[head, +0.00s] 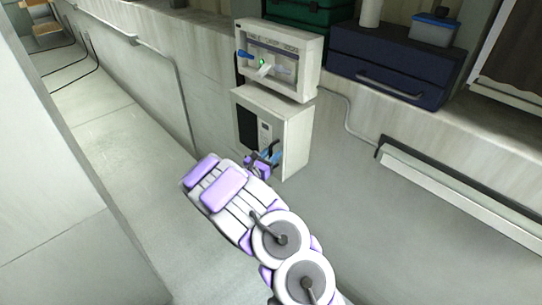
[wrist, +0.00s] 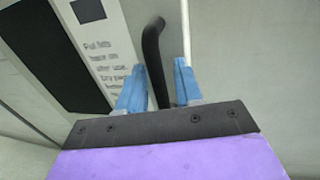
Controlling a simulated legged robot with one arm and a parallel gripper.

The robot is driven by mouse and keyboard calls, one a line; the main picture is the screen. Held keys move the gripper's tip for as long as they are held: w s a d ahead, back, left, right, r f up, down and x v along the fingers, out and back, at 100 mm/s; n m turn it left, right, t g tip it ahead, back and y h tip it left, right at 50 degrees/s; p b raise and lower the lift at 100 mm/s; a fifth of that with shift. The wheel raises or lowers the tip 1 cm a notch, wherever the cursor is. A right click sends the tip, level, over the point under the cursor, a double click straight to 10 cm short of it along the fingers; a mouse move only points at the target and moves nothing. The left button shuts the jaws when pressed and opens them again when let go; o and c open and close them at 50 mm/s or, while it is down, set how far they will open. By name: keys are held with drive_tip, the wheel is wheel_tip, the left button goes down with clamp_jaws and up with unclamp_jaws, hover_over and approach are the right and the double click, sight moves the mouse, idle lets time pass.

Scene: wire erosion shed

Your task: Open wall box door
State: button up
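The wall box (head: 297,133) is a pale box on the wall, below another unit. Its door (head: 277,131) has a black panel and a white label strip, and looks shut. In the wrist view the black panel (wrist: 62,45) and printed label strip (wrist: 105,45) show at the left. A black bent bar handle (wrist: 153,55) stands between the blue fingers of my gripper (wrist: 159,75). The fingers are apart, with gaps visible on both sides of the handle. In the head view my gripper (head: 268,155) is at the lower front of the box and hides part of it.
Above the box is a pale unit (head: 307,66) with a blue knob and green light. A dark blue drawer chest (head: 395,58) and a blue-lidded tub (head: 434,31) stand on the ledge at right. A conduit (head: 348,112) runs beside the box. The floor (head: 110,150) at left is clear.

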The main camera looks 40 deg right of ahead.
drive_tip(key=shift+a, duration=0.1)
drive_tip(key=shift+a, duration=0.1)
drive_tip(key=shift+c, duration=0.9)
clamp_jaws()
drive_tip(key=shift+a+r, duration=0.1)
drive_tip(key=shift+a, duration=0.05)
